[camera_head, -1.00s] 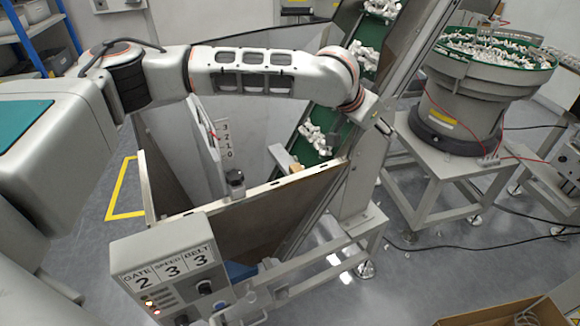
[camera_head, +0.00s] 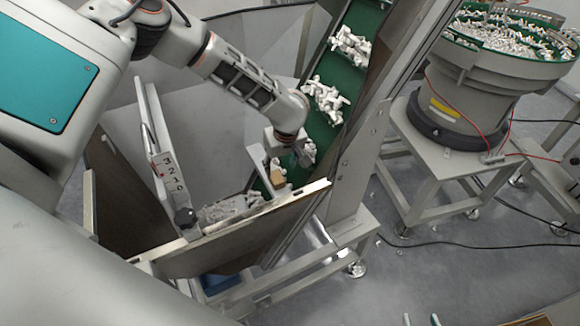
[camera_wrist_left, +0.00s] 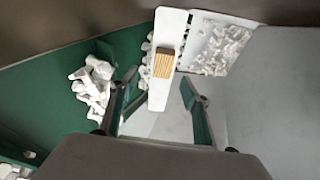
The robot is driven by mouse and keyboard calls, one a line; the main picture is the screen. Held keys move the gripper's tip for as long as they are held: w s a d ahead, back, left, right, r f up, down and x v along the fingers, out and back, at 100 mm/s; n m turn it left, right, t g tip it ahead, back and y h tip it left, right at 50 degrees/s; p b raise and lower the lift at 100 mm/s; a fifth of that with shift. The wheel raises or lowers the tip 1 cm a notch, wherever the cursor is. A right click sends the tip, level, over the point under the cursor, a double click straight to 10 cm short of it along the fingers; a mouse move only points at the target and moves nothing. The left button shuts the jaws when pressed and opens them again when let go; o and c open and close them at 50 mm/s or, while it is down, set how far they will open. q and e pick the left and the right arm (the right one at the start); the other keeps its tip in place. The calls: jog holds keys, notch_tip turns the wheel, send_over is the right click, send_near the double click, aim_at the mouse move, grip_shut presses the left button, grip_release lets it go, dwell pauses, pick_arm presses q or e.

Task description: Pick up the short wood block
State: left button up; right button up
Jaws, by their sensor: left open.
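The short wood block (camera_head: 277,177) is a small tan piece inside the hopper, near the foot of the green belt. In the left wrist view the block (camera_wrist_left: 164,63) lies on a narrow white ledge, its grain showing. My left gripper (camera_head: 279,160) reaches down into the hopper close to the block. In the left wrist view its two green-padded fingers (camera_wrist_left: 158,88) are apart and empty, with the block ahead of the gap between them. Two fingertips of my right gripper (camera_head: 421,320) show at the bottom edge, apart, with nothing visible between them.
The green inclined belt (camera_head: 351,20) carries heaps of white parts (camera_head: 325,98) beside my left gripper. The hopper's front wall has a pale top rim (camera_head: 258,217) with a dark knob (camera_head: 185,217) near it. A bowl feeder (camera_head: 470,100) stands at the right.

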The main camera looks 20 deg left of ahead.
aim_at(276, 177)
pick_arm(q)
jog(key=shift+s+x, duration=0.15)
jog(key=shift+x, duration=0.6)
jog(key=shift+s+x, duration=0.15)
jog(key=shift+x, duration=0.65)
jog(key=x, duration=0.5)
jog(key=shift+w+a+r, duration=0.1)
jog(key=shift+a+r, duration=0.05)
jog(key=shift+a, duration=0.1)
jog(key=c, duration=1.1)
